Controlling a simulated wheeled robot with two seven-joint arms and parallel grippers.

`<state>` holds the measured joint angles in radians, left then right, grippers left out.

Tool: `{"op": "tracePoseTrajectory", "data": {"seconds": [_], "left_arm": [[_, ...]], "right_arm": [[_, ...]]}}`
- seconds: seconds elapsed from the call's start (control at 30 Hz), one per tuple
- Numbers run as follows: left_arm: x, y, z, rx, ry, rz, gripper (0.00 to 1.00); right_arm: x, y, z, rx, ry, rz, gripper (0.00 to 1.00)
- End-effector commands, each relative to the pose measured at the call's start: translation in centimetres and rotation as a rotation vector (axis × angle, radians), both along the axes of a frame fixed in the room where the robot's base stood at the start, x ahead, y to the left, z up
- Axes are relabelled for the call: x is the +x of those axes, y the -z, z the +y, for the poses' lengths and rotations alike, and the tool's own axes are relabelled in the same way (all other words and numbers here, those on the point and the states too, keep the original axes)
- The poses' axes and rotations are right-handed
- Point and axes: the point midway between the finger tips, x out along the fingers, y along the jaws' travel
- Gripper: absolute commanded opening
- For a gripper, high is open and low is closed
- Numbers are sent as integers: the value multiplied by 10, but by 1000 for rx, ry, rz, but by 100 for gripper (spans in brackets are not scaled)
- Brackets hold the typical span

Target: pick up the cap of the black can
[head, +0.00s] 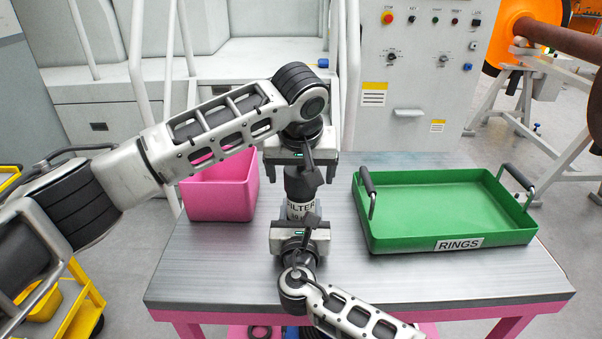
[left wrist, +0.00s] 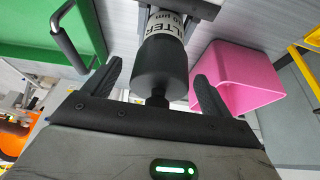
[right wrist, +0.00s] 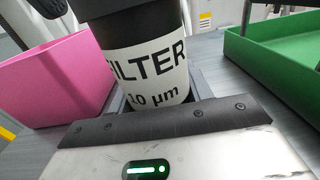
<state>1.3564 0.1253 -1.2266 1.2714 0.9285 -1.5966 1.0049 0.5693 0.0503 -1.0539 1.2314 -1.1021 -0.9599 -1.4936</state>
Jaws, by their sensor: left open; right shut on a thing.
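The black can carries a white FILTER label (head: 300,211) and stands upright over the table. Its black cap (head: 303,180) sits on top and shows large in the left wrist view (left wrist: 163,68), with a narrow knob (left wrist: 156,97) pointing toward my left gripper. My left gripper (head: 302,165) is open above the can, its fingers (left wrist: 157,80) on either side of the knob with gaps. My right gripper (head: 300,222) is shut on the can's body (right wrist: 148,65) from the front, at the label. The can's lower part is hidden by my right gripper.
A pink bin (head: 222,192) stands on the grey table (head: 210,265) left of the can. A green tray (head: 440,205) labelled RINGS, with raised black handles, lies to the right. The table's front left and front right are clear. A control cabinet (head: 420,60) stands behind.

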Motion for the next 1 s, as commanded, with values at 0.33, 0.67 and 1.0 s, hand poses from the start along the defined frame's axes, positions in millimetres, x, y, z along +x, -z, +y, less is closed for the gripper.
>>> {"op": "tracePoseTrajectory", "data": {"seconds": [0.33, 0.67, 1.0], "left_arm": [[0, 0, 0, 0, 1, 0, 43], [0, -2, -1, -1, 1, -1, 38], [0, -59, -1, -2, 1, -4, 38]], "right_arm": [[0, 1, 0, -1, 0, 2, 20], [0, 1, 0, -1, 0, 2, 20], [0, 1, 0, -1, 0, 2, 20]]}}
